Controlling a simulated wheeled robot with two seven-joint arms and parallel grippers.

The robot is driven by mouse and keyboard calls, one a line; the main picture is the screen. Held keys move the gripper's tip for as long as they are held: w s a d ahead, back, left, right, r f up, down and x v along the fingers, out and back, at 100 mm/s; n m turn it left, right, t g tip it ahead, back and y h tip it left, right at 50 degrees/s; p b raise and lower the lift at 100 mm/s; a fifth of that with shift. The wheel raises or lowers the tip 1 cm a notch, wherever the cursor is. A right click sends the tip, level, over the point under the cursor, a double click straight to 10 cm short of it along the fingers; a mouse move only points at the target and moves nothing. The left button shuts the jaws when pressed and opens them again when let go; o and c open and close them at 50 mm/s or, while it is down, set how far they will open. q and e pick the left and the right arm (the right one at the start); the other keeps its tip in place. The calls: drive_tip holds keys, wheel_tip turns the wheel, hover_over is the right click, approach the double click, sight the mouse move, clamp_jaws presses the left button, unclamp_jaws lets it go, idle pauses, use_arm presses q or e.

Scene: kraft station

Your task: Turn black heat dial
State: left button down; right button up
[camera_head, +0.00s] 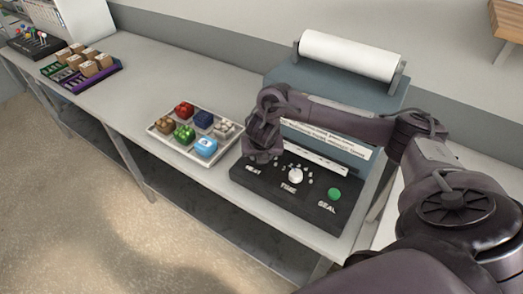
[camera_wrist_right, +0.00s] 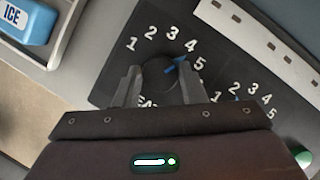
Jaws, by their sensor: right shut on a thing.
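The black heat dial (camera_wrist_right: 160,84) sits on the black control panel (camera_wrist_right: 118,84), with a numbered scale around it. Its blue pointer (camera_wrist_right: 175,66) points roughly between 4 and 5. My right gripper (camera_wrist_right: 158,82) is shut on the dial, with one finger on each side. In the head view my right gripper (camera_head: 262,155) is at the panel's left end, above the HEAT label, and hides the dial. My left gripper is not in view.
The white TIME dial (camera_head: 295,175) and green SEAL button (camera_head: 334,194) are right of the gripper. A tray (camera_head: 176,151) of small coloured items stands close on the left. A white roll (camera_head: 347,55) is behind. Bare counter (camera_head: 140,85) lies farther left.

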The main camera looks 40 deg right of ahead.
drive_tip(key=m+p, duration=0.2)
drive_tip(key=p, duration=0.1)
drive_tip(key=shift+a+r+m+g+h, duration=0.1)
drive_tip(key=shift+r+m+g+h, duration=0.2)
drive_tip(key=shift+g+h, duration=0.1)
drive_tip(key=shift+w+f+m+p, duration=0.1)
drive_tip(key=shift+f+m+p, duration=0.15)
drive_tip(key=shift+m+p, duration=0.65)
drive_tip(key=o, duration=1)
